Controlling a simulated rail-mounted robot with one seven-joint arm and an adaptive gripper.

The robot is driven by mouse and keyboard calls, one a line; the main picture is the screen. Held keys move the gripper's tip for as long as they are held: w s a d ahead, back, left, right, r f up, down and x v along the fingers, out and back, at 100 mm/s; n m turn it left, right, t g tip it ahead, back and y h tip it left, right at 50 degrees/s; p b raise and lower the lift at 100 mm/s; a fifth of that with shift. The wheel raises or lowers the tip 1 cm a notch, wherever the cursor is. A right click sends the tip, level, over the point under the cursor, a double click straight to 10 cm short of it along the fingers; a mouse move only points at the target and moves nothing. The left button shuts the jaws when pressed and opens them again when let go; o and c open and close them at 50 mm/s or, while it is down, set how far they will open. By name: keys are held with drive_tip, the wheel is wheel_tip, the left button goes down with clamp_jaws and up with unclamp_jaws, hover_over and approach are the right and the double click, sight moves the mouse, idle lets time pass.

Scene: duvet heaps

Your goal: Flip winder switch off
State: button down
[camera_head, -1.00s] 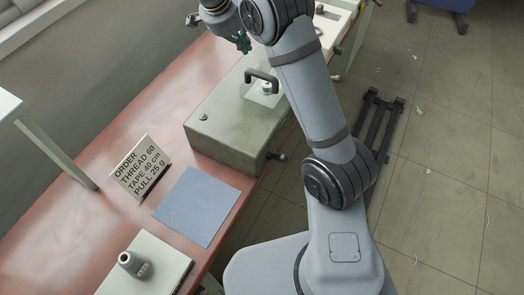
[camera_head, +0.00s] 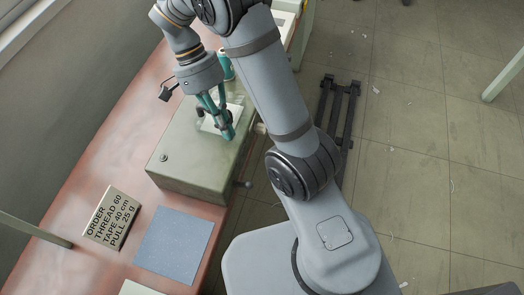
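A grey-green box-shaped machine (camera_head: 190,175), which may be the winder, stands on the reddish bench. A pale plate (camera_head: 208,124) is set in its top. My gripper (camera_head: 227,133), with teal fingers, points down over this plate near the machine's right edge. The black handle that stood on the plate earlier is hidden or hard to make out behind the fingers. Whether they touch or hold it cannot be told. A small round fitting (camera_head: 164,158) sits on the top's left corner. A dark-knobbed lever (camera_head: 246,184) sticks out at the right side. I cannot tell which part is the switch.
An order card (camera_head: 110,217) stands on the bench (camera_head: 82,190), beside a blue-grey mat (camera_head: 174,245). A teal spool-like object (camera_head: 226,66) is behind my gripper. A dark metal frame (camera_head: 341,110) lies on the floor, right of the bench.

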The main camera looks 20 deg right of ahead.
approach(248, 182)
drive_tip(key=x, duration=0.7)
drive_tip(key=shift+a+b, duration=0.1)
drive_tip(key=shift+b, duration=0.3)
idle(0.6)
